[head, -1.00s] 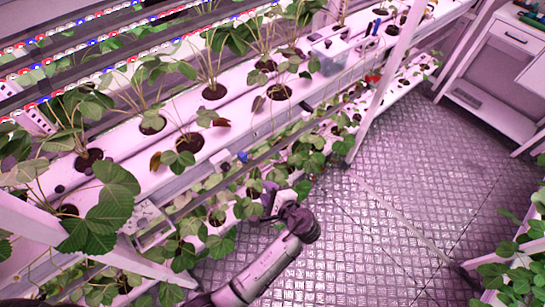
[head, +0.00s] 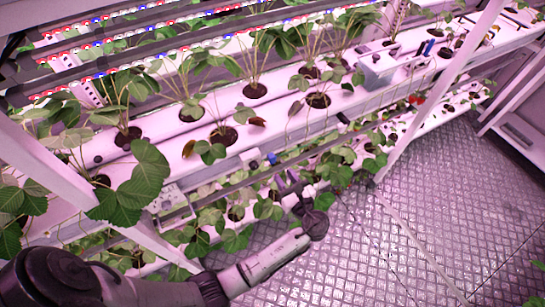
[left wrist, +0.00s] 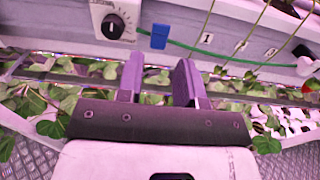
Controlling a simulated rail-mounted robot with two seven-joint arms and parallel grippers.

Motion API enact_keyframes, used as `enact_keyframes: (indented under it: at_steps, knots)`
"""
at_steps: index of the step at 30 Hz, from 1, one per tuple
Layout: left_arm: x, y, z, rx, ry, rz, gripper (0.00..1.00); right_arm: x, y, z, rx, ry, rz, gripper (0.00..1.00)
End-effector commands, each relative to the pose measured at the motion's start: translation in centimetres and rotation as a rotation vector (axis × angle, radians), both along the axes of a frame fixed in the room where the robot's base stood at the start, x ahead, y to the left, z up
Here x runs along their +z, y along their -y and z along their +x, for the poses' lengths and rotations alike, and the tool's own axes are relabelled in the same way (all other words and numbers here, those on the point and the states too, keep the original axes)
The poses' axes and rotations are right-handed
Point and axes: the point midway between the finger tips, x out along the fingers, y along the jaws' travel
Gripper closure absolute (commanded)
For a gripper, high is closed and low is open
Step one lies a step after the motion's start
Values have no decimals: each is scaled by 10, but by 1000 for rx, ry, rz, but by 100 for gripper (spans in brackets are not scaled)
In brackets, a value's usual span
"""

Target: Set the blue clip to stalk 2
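The blue clip (left wrist: 159,37) sits at the green line (left wrist: 225,56) along the rack's white front face in the left wrist view. It also shows small in the head view (head: 272,159). Thin stalks hang over that face right of the clip, beside small labels; the label II (left wrist: 241,46) is the middle one. Which stalk belongs to it is not certain. My left gripper (left wrist: 160,78) is open and empty, its two fingers apart just below the clip and not touching it. In the head view my left gripper (head: 288,186) is in front of the rack. My right gripper is not in view.
A dial (left wrist: 113,25) is left of the clip, and another knob (left wrist: 306,65) is at the far right. Leaves (left wrist: 60,100) of a lower row lie behind and below the fingers. A clear bin (head: 377,65) stands on the upper gutter. The metal floor (head: 400,220) is free.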

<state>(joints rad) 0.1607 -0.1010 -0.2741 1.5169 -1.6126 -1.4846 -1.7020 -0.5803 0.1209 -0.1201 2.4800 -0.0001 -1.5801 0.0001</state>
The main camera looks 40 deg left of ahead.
Motion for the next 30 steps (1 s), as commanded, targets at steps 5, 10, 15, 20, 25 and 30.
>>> enact_keyframes:
  at_steps: [5, 10, 15, 20, 25, 30]
  knots:
    - [1, -32, 12, 1, 2, 2, 66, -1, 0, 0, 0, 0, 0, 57]
    - [1, -55, 21, 1, 3, 1, 66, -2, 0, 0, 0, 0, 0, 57]
    - [0, -70, 27, 0, 1, 1, 66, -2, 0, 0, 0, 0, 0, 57]
    - [0, -77, 30, 0, 1, -1, 66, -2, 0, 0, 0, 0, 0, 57]
    - [0, -79, 30, 0, 2, -2, 66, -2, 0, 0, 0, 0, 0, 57]
    - [0, -79, 30, 0, 2, -2, 66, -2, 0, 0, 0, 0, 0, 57]
